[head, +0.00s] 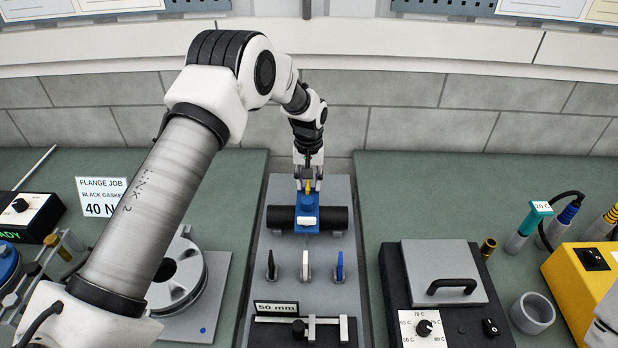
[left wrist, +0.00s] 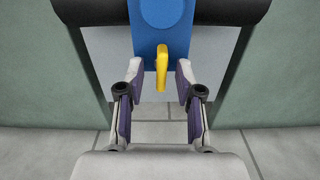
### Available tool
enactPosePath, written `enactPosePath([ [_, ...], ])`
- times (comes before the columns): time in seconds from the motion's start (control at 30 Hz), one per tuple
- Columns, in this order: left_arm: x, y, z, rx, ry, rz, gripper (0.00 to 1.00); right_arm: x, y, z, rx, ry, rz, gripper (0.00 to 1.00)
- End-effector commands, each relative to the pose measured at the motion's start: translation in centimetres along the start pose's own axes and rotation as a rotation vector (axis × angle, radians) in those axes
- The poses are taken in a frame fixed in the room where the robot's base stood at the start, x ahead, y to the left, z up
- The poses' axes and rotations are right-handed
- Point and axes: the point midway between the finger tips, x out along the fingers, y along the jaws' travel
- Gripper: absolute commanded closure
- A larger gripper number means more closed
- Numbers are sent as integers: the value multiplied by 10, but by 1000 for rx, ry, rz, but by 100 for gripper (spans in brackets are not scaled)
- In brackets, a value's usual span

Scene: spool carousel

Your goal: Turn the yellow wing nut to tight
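The yellow wing nut (left wrist: 162,68) stands on a blue clamp block (left wrist: 160,22) in the left wrist view. It shows small in the head view (head: 308,187), on the blue block (head: 307,213) over a black bar. My left gripper (head: 308,184) reaches down over the nut from above. In the left wrist view its two fingers (left wrist: 157,85) stand apart on both sides of the nut, with gaps left and right, so it is open and not touching the nut. My right gripper is not in view.
The black bar (head: 338,219) lies across a grey plate (head: 340,262). Black, white and blue upright knobs stand in front, with a white one (head: 305,264) in the middle. A 50 mm gauge (head: 277,307) lies nearer. A lidded heater box (head: 440,273) stands right.

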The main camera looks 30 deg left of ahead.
Motion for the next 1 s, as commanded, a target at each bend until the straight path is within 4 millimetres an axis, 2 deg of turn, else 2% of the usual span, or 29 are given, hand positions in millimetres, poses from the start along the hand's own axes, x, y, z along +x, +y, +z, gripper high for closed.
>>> enactPosePath([
  [0.07,0,0,0,0,1,0,65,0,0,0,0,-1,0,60],
  [0.2,-1,0,0,0,1,0,100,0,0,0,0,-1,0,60],
  [0.67,0,0,-1,32,2,0,100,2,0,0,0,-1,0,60],
  [1.0,1,0,-2,222,4,1,100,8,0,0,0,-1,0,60],
])
